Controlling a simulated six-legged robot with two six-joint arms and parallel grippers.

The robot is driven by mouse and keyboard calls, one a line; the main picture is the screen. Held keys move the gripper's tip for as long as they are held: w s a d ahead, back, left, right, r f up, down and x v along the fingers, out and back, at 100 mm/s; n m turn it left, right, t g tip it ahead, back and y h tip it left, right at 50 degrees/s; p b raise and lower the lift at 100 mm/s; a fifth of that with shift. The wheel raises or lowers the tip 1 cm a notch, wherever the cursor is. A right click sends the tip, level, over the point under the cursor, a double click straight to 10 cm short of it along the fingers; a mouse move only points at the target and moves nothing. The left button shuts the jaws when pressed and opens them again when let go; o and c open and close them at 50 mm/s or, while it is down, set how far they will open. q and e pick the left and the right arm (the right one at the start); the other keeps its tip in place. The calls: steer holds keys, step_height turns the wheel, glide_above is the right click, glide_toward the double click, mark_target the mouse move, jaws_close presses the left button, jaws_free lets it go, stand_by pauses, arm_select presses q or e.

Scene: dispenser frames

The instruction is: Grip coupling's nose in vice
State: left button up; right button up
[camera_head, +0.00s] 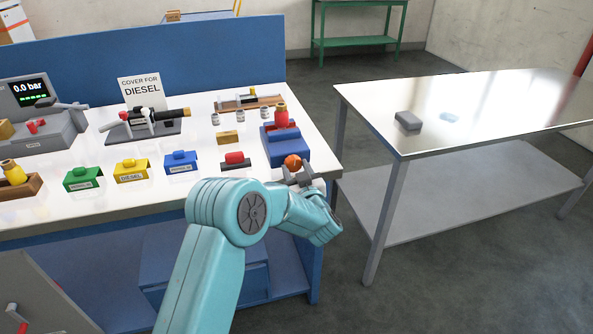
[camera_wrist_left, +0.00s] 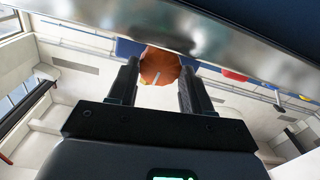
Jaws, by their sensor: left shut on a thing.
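A blue vice (camera_head: 287,145) stands at the right end of the white workbench. A red coupling (camera_head: 281,118) stands upright at its top; whether its nose is between the jaws or how tightly is too small to tell. An orange round knob (camera_head: 292,161) sits at the front of the vice. My left gripper (camera_head: 297,174) is at the bench's front right corner, shut on this knob. In the left wrist view the orange knob (camera_wrist_left: 159,66), with a pale mark on it, is between the two dark fingers of my left gripper (camera_wrist_left: 158,84). My right gripper is not in view.
Left of the vice lie a red piece on a dark holder (camera_head: 235,160) and blue (camera_head: 181,162), yellow (camera_head: 131,171) and green (camera_head: 84,179) covers. A rack (camera_head: 250,102) stands behind. A metal table (camera_head: 480,97) is at right, across a floor gap.

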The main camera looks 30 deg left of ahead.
arm_select(q)
steer(key=shift+f+m+p, duration=0.1)
steer(key=shift+m+p, duration=0.5)
steer(key=shift+m, duration=2.2)
steer(key=o, duration=1)
steer(key=shift+d, duration=0.1)
steer(key=shift+o, duration=0.2)
